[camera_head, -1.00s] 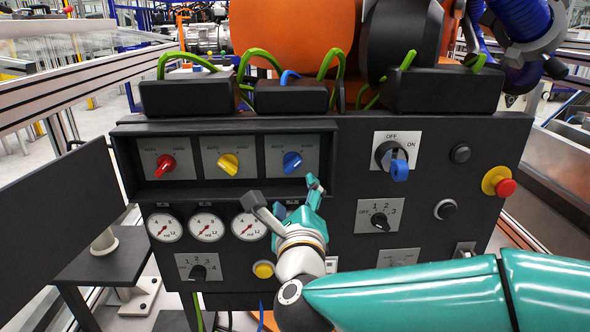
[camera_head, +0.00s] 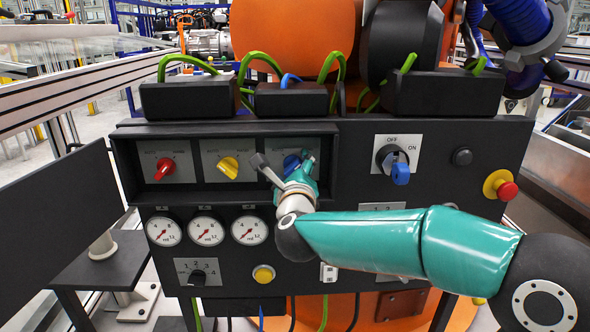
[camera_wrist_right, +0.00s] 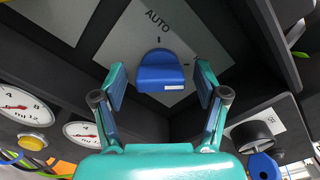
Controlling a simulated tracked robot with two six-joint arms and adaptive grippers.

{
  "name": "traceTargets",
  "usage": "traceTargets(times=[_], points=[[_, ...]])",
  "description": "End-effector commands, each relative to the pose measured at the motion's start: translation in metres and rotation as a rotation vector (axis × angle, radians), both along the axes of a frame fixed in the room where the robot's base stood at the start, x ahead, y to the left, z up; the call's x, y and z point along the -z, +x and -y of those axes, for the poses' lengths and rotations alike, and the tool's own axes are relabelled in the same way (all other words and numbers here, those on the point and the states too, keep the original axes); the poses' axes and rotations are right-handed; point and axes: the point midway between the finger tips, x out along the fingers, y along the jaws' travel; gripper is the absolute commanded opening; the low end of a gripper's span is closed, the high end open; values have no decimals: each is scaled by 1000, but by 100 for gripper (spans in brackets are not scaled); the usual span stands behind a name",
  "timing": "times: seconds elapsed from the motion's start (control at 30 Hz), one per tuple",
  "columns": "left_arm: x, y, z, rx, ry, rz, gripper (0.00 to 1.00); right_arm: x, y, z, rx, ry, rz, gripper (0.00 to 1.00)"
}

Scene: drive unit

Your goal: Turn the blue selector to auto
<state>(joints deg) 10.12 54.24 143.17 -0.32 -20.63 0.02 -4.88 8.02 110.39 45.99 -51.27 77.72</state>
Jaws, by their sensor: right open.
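The blue selector (camera_head: 292,163) sits at the right end of a row of three knobs in the recessed upper box of the black panel. In the head view it is partly hidden by my right gripper (camera_head: 282,165). In the right wrist view the blue selector (camera_wrist_right: 161,72) lies between the two open fingers of my right gripper (camera_wrist_right: 160,92), with visible gaps on both sides. The word AUTO shows on its plate (camera_wrist_right: 140,32), just above the knob in that view. My left gripper is not in view.
A yellow knob (camera_head: 229,167) and a red knob (camera_head: 165,168) stand left in the same recess. Gauges (camera_head: 207,230) sit below. A blue-handled OFF/ON switch (camera_head: 400,173) and a red emergency button (camera_head: 507,190) are to the right.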

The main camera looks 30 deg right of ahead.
Motion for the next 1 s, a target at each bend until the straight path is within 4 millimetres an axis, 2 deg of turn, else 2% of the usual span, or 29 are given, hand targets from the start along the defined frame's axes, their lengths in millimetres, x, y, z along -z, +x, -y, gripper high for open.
traceTargets(times=[0.07,0.4,0.43,0.5,0.77,1.0], points=[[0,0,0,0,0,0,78,0,0,0,0,0,0,71],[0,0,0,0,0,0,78,0,0,0,0,0,0,15],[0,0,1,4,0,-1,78,0,-1,9,5,0,-1,13],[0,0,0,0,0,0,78,0,-1,3,1,-1,-1,13],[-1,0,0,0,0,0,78,0,-1,0,2,-35,-23,13],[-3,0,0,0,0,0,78,1,-1,0,1,-145,-91,13]])
